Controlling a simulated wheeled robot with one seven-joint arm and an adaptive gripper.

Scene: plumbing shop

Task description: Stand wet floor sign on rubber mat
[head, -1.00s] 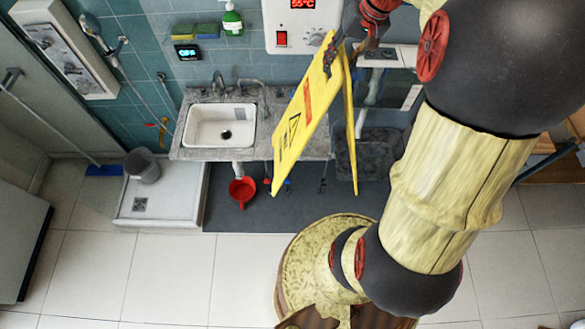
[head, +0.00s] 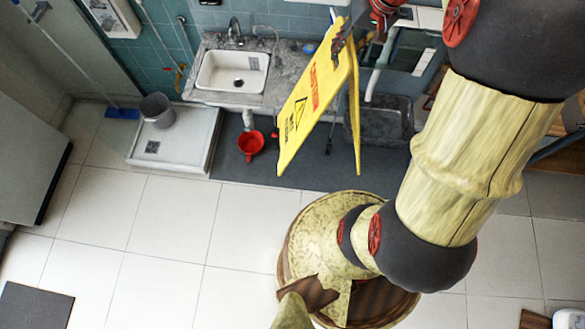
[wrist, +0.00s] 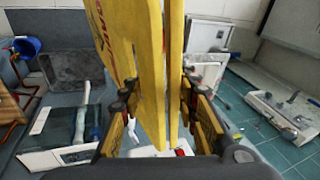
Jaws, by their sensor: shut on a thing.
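My gripper (head: 352,30) is shut on the yellow wet floor sign (head: 312,100) near its top. The sign hangs in the air in front of the sink counter, its two panels slightly apart at the bottom, its printed face toward the left. In the wrist view the sign's yellow panels (wrist: 148,60) run between the fingers of my gripper (wrist: 158,88). A dark grey flat mat (head: 35,307), likely the rubber mat, lies on the tiled floor at the lower left of the head view, partly cut off by the frame's edge. It is bare and well apart from the sign.
A sink (head: 233,72) in a stone counter stands at the back. A red bucket (head: 251,143) sits below it, beside a white shower tray (head: 178,140) with a grey bin (head: 157,110). A grey cabinet (head: 30,150) stands at the left. The white tiled floor (head: 150,240) between is clear.

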